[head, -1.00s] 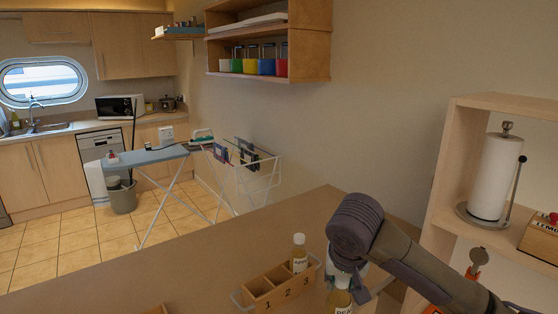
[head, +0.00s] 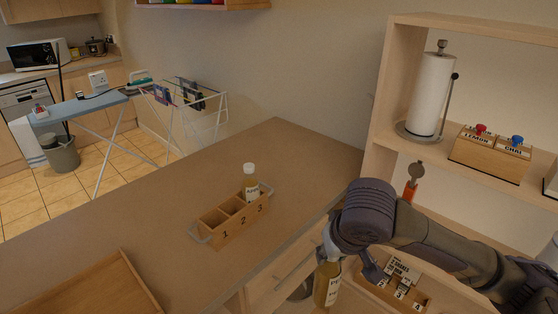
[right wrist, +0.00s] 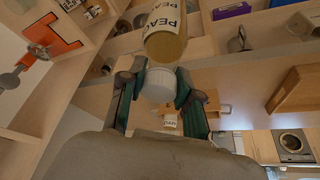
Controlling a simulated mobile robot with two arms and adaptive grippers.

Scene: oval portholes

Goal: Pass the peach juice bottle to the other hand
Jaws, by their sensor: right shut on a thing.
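The peach juice bottle (head: 327,284) hangs upright below my right gripper (head: 331,252), just off the counter's front edge. In the right wrist view, the bottle (right wrist: 166,40) shows yellow juice and a PEACH label. There my right gripper (right wrist: 158,88) has its fingers shut on either side of the white cap. My left gripper is in neither current view.
A wooden caddy (head: 215,232) numbered 1, 2, 3 stands on the counter (head: 120,225), with another bottle (head: 250,185) in compartment 3. A wooden tray (head: 90,290) lies at the front left. A shelf unit with a paper roll (head: 431,95) stands right.

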